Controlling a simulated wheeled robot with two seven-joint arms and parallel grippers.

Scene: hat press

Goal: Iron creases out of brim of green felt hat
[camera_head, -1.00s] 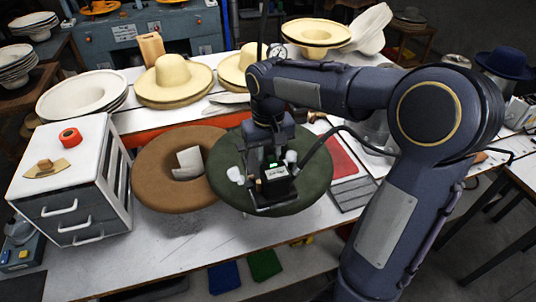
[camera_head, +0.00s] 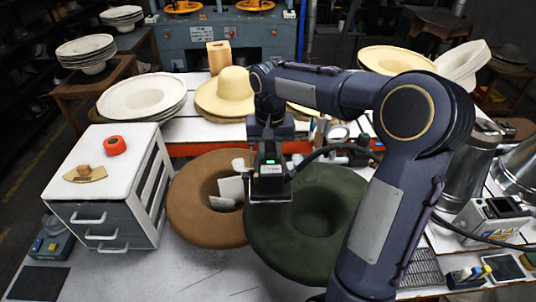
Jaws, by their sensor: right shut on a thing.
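The green felt hat (camera_head: 342,208) lies on the white table, its round brim spread around a sunken crown, partly covered by my right arm. My right gripper (camera_head: 269,186) hangs over the hat's left brim, near the gap to the brown hat. It is shut on a dark iron (camera_head: 270,196) with a flat plate at the bottom and a black hose leading right. I cannot tell whether the plate touches the felt. The fingertips are largely hidden by the wrist and iron. My left gripper is out of view.
A brown hat (camera_head: 190,206) lies directly left of the green one. Cream hats (camera_head: 225,92) stand behind.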

